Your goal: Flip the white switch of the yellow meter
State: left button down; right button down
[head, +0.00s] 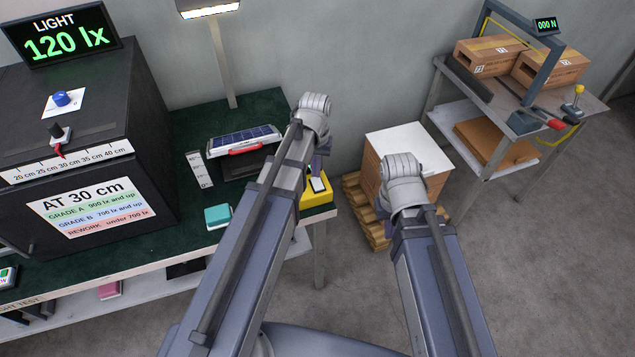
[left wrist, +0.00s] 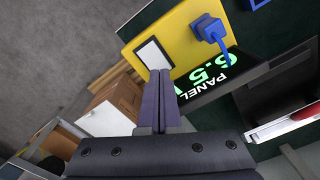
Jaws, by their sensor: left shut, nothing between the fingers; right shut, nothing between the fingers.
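The yellow meter (head: 318,197) sits at the right end of the green-topped bench. Its white switch (head: 318,184) faces up, and my left wrist partly covers the meter. In the left wrist view the meter (left wrist: 190,30) shows the white switch (left wrist: 153,54) in a dark frame, a blue plug and a panel readout partly hidden. My left gripper (left wrist: 160,73) is shut and empty, its fingertips at the switch's lower edge in that view; I cannot tell whether they touch. My right gripper (head: 383,208) is shut, mostly hidden by its wrist, off the bench's right side.
A solar panel floodlight (head: 245,140) and a teal box (head: 218,216) lie on the bench (head: 190,240). A black test box (head: 90,150) stands at left. A carton (head: 395,145) on a pallet is near my right arm.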

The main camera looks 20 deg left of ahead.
pick_arm(q)
jog(key=shift+f+b, duration=0.9)
jog(key=shift+f, duration=0.05)
dwell(0.9)
jog(key=shift+r, duration=0.15)
notch_tip(320, 180, up, 7)
jog(key=p, duration=0.7)
jog(key=s+d+m+y, duration=0.1)
jog(key=s+d+m, duration=0.3)
jog(key=s+d, duration=0.6)
jog(key=s, duration=0.4)
jog(key=shift+s+d+m, duration=0.15)
jog(key=shift+d+m, duration=0.1)
jog(key=shift+m, duration=0.05)
